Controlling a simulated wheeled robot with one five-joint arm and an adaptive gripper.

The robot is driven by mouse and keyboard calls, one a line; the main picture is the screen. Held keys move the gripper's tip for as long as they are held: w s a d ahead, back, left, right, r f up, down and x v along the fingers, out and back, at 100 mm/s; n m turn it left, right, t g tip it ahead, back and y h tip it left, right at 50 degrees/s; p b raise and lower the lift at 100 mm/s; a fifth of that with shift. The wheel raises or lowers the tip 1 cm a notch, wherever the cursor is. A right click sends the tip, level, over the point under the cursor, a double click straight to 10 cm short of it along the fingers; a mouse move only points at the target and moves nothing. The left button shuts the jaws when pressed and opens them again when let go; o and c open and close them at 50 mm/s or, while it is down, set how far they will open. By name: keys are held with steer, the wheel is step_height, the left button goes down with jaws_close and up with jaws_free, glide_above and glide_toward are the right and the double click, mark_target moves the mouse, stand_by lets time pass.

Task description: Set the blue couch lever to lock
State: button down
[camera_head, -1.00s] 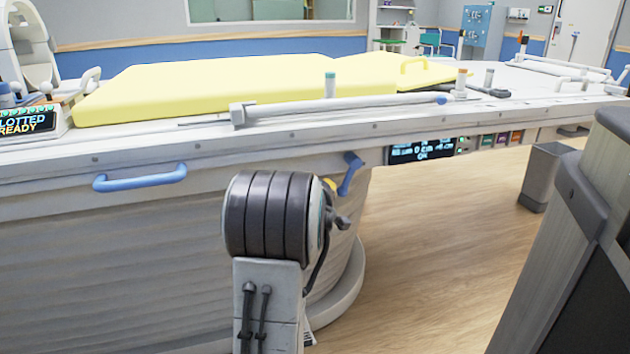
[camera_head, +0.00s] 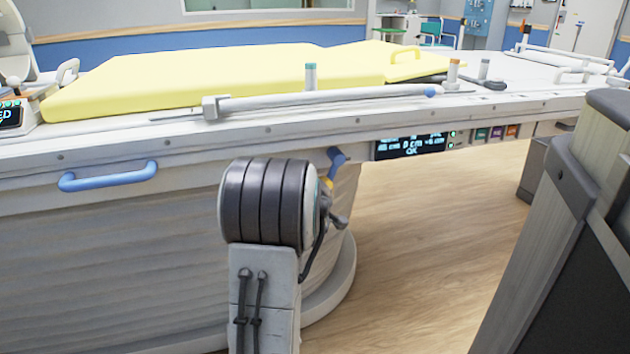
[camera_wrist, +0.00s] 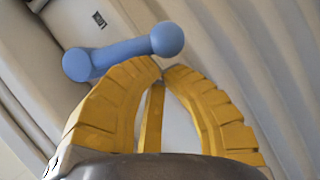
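The blue couch lever (camera_head: 336,158) is on the side of the couch (camera_head: 200,165), below its top edge and left of the display. Its lower part is hidden behind my arm in the head view. In the wrist view the lever (camera_wrist: 122,53) is a blue bar with a round knob at each end, lying aslant just beyond my fingertips. My gripper (camera_wrist: 162,72) has yellow fingers that come together at the tips, with nothing seen between them. The tips are close to the bar's right half; I cannot tell whether they touch it.
A blue grab handle (camera_head: 108,177) sticks out of the couch side at the left. A lit display (camera_head: 408,146) sits right of the lever. A small dark label (camera_wrist: 99,19) is above the lever in the wrist view. Open floor (camera_head: 430,250) lies right of the couch base.

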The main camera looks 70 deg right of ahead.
steer(key=f+n, duration=0.1)
steer(key=s+d+n+h, duration=0.1)
steer(key=shift+s+f+n, duration=0.15)
steer(key=shift+f+n, duration=0.15)
steer(key=shift+f, duration=0.05)
steer(key=shift+s+d+f, duration=0.2)
steer(key=shift+s+d, duration=0.05)
steer(key=shift+s, duration=0.05)
steer(key=shift+w, duration=0.15)
stand_by(0.3)
